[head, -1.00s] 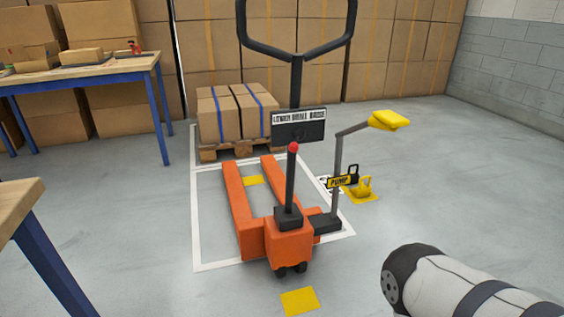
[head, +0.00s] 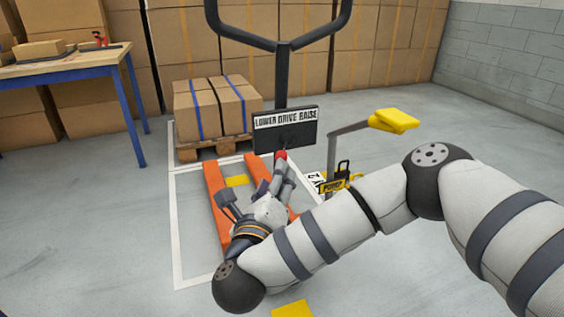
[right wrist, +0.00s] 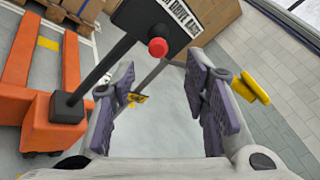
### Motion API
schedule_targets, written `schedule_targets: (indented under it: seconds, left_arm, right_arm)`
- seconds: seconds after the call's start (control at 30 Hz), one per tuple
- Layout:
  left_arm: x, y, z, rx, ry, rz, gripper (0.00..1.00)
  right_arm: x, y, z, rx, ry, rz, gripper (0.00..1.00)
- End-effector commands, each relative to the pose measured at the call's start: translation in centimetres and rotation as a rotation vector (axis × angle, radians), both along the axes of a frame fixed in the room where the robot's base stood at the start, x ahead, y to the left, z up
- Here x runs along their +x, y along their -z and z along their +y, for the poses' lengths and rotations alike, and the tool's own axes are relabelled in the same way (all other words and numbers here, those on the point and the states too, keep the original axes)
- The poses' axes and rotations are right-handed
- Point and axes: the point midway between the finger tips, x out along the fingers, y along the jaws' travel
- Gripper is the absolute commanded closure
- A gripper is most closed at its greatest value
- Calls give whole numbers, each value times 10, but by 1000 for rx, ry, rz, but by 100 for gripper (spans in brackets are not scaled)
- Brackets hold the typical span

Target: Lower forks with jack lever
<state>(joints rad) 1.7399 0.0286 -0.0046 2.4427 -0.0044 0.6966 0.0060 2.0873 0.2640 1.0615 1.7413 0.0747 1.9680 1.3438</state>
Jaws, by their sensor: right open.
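The pallet jack has orange forks (head: 216,190) that lie low over the floor; they also show in the right wrist view (right wrist: 70,65). The knob also shows in the head view (head: 281,154), just above my right gripper (head: 284,178). In the right wrist view my right gripper (right wrist: 165,112) is open and empty, with the knob ahead of its gap. My arm hides the jack's body in the head view. My left gripper is out of view.
A yellow pump pedal (head: 394,121) on a grey arm stands right of the lever. A pallet (head: 188,152) with strapped boxes stands behind the forks. A table (head: 75,68) is at left.

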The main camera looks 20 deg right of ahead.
Motion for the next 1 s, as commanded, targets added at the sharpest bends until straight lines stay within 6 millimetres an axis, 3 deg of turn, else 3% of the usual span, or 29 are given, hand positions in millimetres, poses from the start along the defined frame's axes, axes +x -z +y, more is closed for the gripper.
schedule_targets:
  seconds: [0.03,0.2,0.4,0.77,0.97,1.0]
  left_arm:
    - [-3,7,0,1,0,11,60]
    - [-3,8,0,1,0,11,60]
    - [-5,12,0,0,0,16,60]
    - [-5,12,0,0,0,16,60]
    - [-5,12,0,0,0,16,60]
    - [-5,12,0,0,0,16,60]
  right_arm:
    - [9,6,-7,-1,4,2,58]
    - [49,3,-27,-5,2,2,58]
    - [83,3,-44,-6,-2,4,58]
    - [93,2,-49,-6,-6,6,58]
    - [93,2,-49,-6,-7,6,99]
    - [93,2,-49,-6,-6,6,100]
